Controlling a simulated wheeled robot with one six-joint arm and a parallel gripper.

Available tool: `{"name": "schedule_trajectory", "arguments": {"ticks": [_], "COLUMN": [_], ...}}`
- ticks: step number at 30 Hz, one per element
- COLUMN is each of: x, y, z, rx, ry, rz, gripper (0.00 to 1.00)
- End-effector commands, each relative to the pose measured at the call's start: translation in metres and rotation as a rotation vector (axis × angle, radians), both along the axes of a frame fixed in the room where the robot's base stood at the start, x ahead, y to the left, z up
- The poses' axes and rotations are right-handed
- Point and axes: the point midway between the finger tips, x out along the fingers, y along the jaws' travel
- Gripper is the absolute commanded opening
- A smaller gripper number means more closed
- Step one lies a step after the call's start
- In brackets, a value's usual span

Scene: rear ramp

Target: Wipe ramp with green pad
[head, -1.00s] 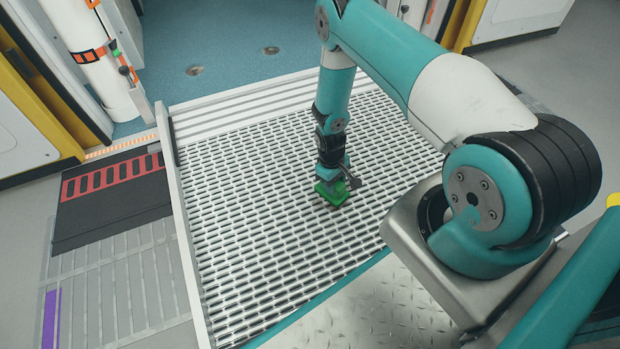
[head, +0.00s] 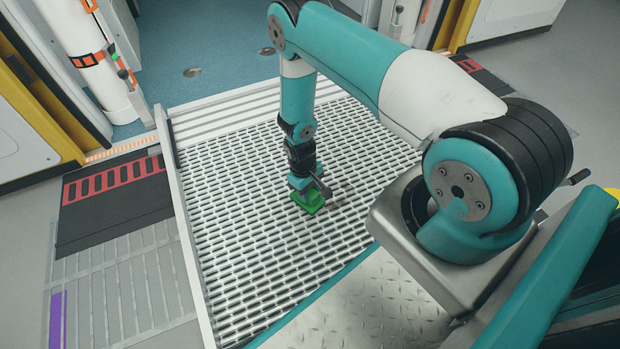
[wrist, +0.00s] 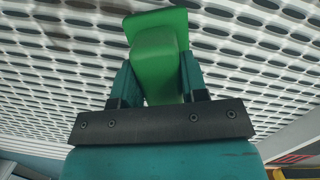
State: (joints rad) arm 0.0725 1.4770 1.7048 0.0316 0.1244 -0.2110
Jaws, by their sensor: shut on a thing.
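The green pad (head: 309,202) is at the lower end of my arm, over the middle of the slotted metal ramp (head: 225,235). In the head view it appears to be on or just above the ramp surface; I cannot tell for certain whether it touches. My gripper (head: 303,184) points down and is shut on the pad's raised grip. In the wrist view my gripper (wrist: 157,82) holds the green pad (wrist: 160,45) between its two fingers, with the slotted ramp behind it. A small dark mark shows on the ramp just right of the pad.
A raised white rail (head: 183,225) runs along the ramp's left side. Ridged strips (head: 225,110) lie at its far end, before a blue floor (head: 235,55). A white post (head: 95,50) stands at the upper left. A diamond-plate surface (head: 370,300) is near me.

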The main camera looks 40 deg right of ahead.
Motion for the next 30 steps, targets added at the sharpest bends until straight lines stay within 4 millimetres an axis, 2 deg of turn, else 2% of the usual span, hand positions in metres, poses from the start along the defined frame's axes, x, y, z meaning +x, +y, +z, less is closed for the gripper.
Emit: {"name": "schedule_trajectory", "arguments": {"ticks": [1,18,30], "x": [0.002,0.001,0.002], "y": [0.0,0.002,0.002], "z": [0.02,0.068,0.072], "rx": [-0.001,-0.001,-0.001], "ry": [-0.004,-0.002,-0.002], "rz": [-0.001,0.004,0.006], "gripper": [0.21,0.21,0.21]}}
